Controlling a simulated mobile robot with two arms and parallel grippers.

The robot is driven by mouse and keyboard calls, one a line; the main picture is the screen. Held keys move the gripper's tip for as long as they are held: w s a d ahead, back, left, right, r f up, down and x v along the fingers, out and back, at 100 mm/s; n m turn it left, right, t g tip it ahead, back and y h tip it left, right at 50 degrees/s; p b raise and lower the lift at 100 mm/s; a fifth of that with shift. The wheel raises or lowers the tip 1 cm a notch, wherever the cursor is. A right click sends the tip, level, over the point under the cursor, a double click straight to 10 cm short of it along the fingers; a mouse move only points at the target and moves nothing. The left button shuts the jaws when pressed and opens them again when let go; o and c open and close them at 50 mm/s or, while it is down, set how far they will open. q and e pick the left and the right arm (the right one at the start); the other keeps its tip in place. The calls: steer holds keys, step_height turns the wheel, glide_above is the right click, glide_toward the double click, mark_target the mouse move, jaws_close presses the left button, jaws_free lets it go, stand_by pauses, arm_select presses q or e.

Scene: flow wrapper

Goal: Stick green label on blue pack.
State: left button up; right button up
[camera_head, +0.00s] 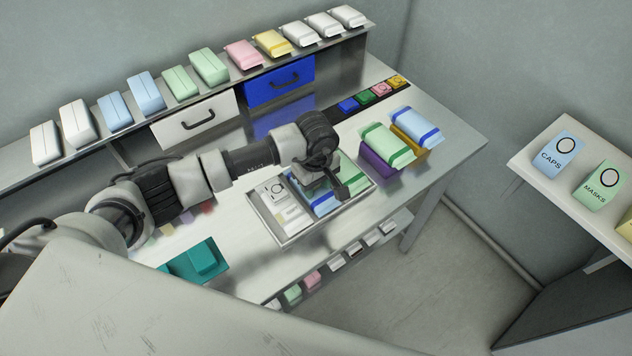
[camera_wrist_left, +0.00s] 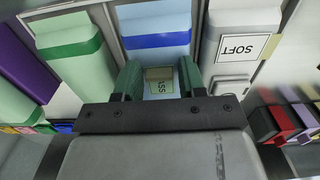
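A blue pack with a dark blue band (camera_head: 325,205) lies in the middle compartment of a metal tray (camera_head: 288,241). It also shows in the left wrist view (camera_wrist_left: 157,28). My left gripper (camera_head: 340,191) is low over this pack. In the left wrist view its dark green fingers (camera_wrist_left: 160,80) stand apart. A printed, yellowish label (camera_wrist_left: 160,82) shows between them; its text is partly hidden, and I cannot tell whether the fingers touch anything. A green label square (camera_head: 366,97) lies on the dark strip at the back of the table. My right gripper is out of view.
The tray also holds a white pack (camera_head: 272,192) and a green pack (camera_wrist_left: 73,55). Green and blue packs stand on purple (camera_head: 378,161) and yellow boxes (camera_head: 407,143) right of it. A teal tray (camera_head: 180,267) lies front left. Packs line the shelf behind.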

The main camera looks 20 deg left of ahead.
arm_select(q)
steer(key=shift+o, duration=0.3)
steer(key=shift+f, duration=0.1)
steer(key=shift+r, duration=0.2)
step_height(320, 180, up, 11)
steer(key=b, duration=0.2)
steer(key=shift+f, duration=0.2)
steer(key=shift+s+f, duration=0.1)
